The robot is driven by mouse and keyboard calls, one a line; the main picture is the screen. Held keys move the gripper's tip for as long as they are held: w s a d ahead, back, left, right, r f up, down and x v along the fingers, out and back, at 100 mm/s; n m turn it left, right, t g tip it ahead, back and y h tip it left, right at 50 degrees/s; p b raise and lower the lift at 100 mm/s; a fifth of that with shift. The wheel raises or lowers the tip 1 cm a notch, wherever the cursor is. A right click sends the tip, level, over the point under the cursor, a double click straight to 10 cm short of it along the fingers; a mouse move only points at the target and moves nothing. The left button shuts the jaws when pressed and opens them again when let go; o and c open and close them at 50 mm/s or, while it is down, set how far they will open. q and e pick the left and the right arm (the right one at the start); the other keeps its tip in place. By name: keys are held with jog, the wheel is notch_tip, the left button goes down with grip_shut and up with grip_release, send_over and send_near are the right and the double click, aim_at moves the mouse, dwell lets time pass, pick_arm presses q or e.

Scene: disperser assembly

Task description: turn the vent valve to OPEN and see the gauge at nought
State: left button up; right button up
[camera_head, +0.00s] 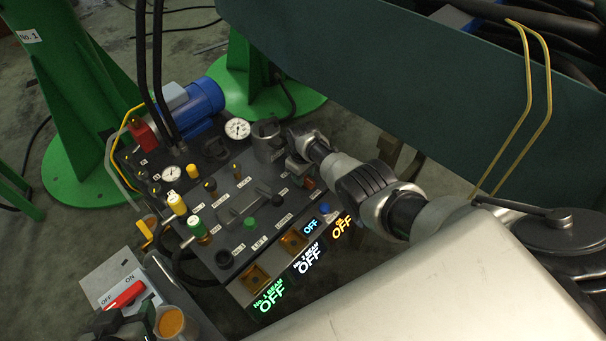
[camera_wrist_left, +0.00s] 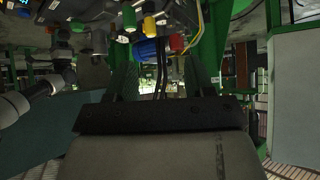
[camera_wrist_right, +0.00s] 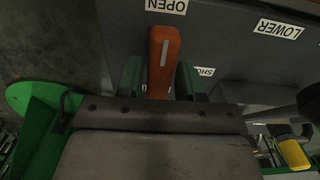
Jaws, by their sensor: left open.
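An orange lever (camera_wrist_right: 164,55), which I take to be the vent valve, lies in the right wrist view in line with the OPEN label (camera_wrist_right: 166,6). A partly hidden SHUT label (camera_wrist_right: 204,72) is beside it. My right gripper (camera_wrist_right: 160,80) has its green fingers on either side of the lever and looks shut on it. In the head view my right arm reaches down to the panel. A larger white gauge (camera_head: 237,129) and a smaller one (camera_head: 172,173) face up; their needles are too small to read. My left gripper (camera_wrist_left: 162,80) is open and empty.
The panel holds several knobs and lit OFF displays (camera_head: 268,300). A blue motor (camera_head: 195,100) and green columns (camera_head: 60,80) stand behind. A red ON/OFF switch (camera_head: 124,295) is at lower left. A LOWER label (camera_wrist_right: 278,29) is near the lever.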

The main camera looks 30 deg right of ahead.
jog(key=shift+o, duration=1.2)
jog(key=shift+r, duration=0.2)
notch_tip(320, 180, up, 2)
jog(key=shift+r+p, duration=0.1)
jog(key=shift+p, duration=1)
jog(key=shift+r+p, duration=0.5)
jog(key=shift+r, duration=0.15)
pick_arm(q)
jog(key=s+a+g+y+p, duration=0.1)
jog(key=s+a+g+p, duration=0.15)
jog(key=s+g, duration=0.45)
pick_arm(e)
notch_tip(320, 180, up, 3)
jog(key=shift+f, duration=0.1)
pick_arm(q)
notch_tip(320, 180, down, 11)
jog(key=w+p, duration=0.1)
jog(key=shift+d+t, duration=0.15)
jog(key=shift+t, duration=0.25)
pick_arm(e)
notch_tip(320, 180, up, 4)
pick_arm(q)
jog(key=shift+r, duration=0.1)
